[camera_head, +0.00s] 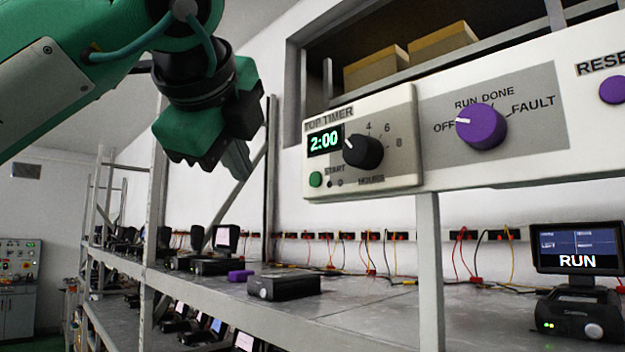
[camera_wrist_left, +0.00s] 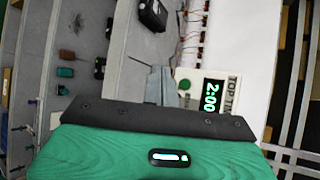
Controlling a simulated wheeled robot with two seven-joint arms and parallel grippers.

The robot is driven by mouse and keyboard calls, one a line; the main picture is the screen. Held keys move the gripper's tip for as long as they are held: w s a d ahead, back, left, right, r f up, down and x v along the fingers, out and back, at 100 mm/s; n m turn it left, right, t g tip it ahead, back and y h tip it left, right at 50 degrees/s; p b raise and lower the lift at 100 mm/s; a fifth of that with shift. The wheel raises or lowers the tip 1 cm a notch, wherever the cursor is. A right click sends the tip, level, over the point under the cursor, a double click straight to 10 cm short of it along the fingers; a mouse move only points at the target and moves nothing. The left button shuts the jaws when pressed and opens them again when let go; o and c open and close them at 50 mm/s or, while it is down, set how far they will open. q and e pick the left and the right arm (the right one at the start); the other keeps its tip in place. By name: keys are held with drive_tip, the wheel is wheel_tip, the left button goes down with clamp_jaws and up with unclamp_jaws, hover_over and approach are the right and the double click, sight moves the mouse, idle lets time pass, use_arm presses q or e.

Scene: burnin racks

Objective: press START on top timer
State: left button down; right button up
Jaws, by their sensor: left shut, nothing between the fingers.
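The top timer (camera_head: 410,160) is a cream box with a green 2:00 display, a black HOURS dial (camera_head: 362,150) and a round green START button (camera_head: 315,180) at its lower left. My left gripper (camera_head: 240,165) is shut and empty, left of the timer and apart from it in the head view. In the left wrist view the gripper's grey fingers (camera_wrist_left: 161,88) show beside the green START button (camera_wrist_left: 185,84), with the timer's display (camera_wrist_left: 210,97) to the right. I cannot tell the exact gap to the button. My right gripper is not in view.
A purple mode knob (camera_head: 481,126) sits on the panel right of the timer, with a purple RESET button (camera_head: 613,90) at the edge. Below, the rack shelf (camera_head: 385,300) holds several black devices and a RUN monitor (camera_head: 577,248). An upright post (camera_head: 430,270) stands under the panel.

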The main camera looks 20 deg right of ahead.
sight(315, 179)
use_arm(q)
drive_tip(key=w+d+p, duration=0.3)
drive_tip(key=d+p, duration=0.1)
drive_tip(key=d, duration=0.4)
drive_tip(key=shift+d+p, duration=0.15)
drive_tip(key=shift+p, duration=0.2)
drive_tip(key=shift+d, duration=0.15)
idle(1.8)
drive_tip(key=shift+w+d, duration=0.1)
drive_tip(key=shift+d, duration=0.2)
